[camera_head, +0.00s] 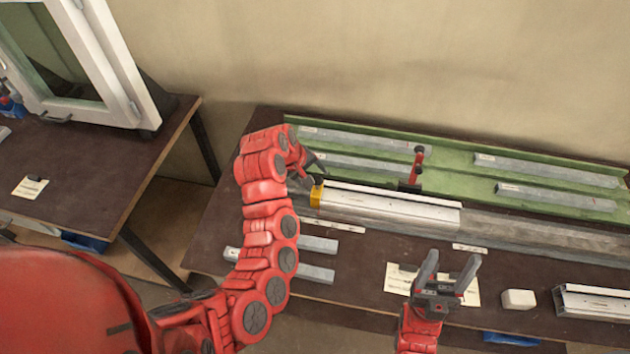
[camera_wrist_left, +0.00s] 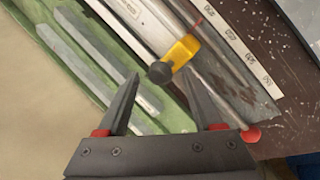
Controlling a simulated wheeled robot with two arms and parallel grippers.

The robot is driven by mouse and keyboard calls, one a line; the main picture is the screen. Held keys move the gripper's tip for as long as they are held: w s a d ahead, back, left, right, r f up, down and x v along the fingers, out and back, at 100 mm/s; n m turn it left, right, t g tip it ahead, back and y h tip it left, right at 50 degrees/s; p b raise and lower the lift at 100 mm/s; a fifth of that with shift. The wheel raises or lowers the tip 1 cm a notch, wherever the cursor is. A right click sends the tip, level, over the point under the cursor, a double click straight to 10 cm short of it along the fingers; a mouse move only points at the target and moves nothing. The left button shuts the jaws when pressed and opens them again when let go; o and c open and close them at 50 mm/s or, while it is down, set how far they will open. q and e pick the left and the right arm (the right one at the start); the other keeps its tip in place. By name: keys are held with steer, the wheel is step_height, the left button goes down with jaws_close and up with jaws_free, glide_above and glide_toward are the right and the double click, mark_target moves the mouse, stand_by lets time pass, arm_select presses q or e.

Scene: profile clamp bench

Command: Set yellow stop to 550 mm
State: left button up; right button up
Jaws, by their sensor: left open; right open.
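The yellow stop (camera_head: 316,196) sits at the left end of the silver profile rail (camera_head: 385,210) on the bench. In the left wrist view the yellow stop (camera_wrist_left: 183,50) has a black knob facing my fingers, beside a white scale (camera_wrist_left: 225,38) whose figures are too small to read surely. My left gripper (camera_head: 317,166) is open just behind and above the stop. In its wrist view the left gripper (camera_wrist_left: 160,77) has its fingertips on either side of the knob, with no visible grip. My right gripper (camera_head: 453,258) is open and empty over the bench front.
A green tray (camera_head: 455,148) with several grey bars lies behind the rail. A red-handled clamp (camera_head: 417,165) stands at the rail's back. A white block (camera_head: 518,299), a paper sheet (camera_head: 400,279) and loose bars lie in front. A window frame stands on the left table (camera_head: 90,180).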

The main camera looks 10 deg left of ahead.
arm_select(q)
steer(key=shift+d+f, duration=0.2)
steer(key=shift+f, duration=0.2)
jaws_close()
stand_by(1.3)
